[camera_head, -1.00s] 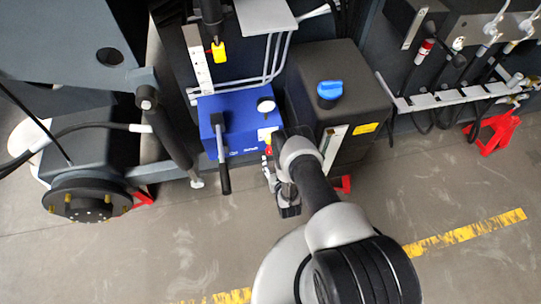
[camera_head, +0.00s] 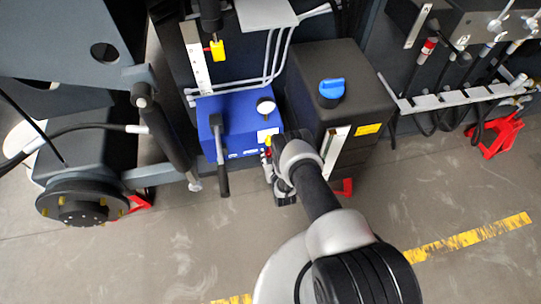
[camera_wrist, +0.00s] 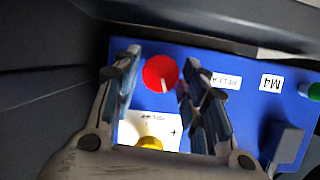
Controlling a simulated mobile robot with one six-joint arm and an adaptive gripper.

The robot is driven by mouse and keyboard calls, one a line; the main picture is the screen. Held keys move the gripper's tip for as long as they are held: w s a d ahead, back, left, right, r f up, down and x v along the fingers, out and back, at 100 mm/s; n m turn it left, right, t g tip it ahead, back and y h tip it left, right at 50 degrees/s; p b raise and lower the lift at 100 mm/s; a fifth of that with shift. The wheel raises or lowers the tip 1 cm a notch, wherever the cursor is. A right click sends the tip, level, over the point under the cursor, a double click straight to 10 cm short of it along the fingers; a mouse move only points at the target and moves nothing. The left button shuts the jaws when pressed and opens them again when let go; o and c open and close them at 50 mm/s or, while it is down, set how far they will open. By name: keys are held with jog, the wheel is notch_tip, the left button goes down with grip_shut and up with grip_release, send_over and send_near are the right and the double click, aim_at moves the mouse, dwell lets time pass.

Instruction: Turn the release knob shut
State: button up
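The red round knob (camera_wrist: 160,73) is on the blue pump box (camera_wrist: 200,60) in the wrist view, beside a white label that seems to read RELEASE, partly covered by a finger. My gripper (camera_wrist: 162,80) is open, with one finger on each side of the knob. Gaps show between knob and fingers, and I cannot tell whether the tips reach its depth.
A yellow knob (camera_wrist: 151,143) sits between the finger bases in the wrist view, with an M4 label (camera_wrist: 271,82) and a green knob (camera_wrist: 314,91) to the right. A black lever (camera_head: 221,160) hangs before the box. A black tank (camera_head: 350,100) with a blue cap (camera_head: 332,88) stands right.

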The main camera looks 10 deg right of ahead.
jog(key=c, duration=0.7)
jog(key=shift+d+m+y, duration=0.15)
jog(key=shift+m+y, duration=1.05)
jog(key=shift+m, duration=0.5)
jog(key=o, duration=1.1)
jog(key=shift+c, duration=0.2)
jog(key=v, duration=1.2)
jog(key=shift+f, duration=0.1)
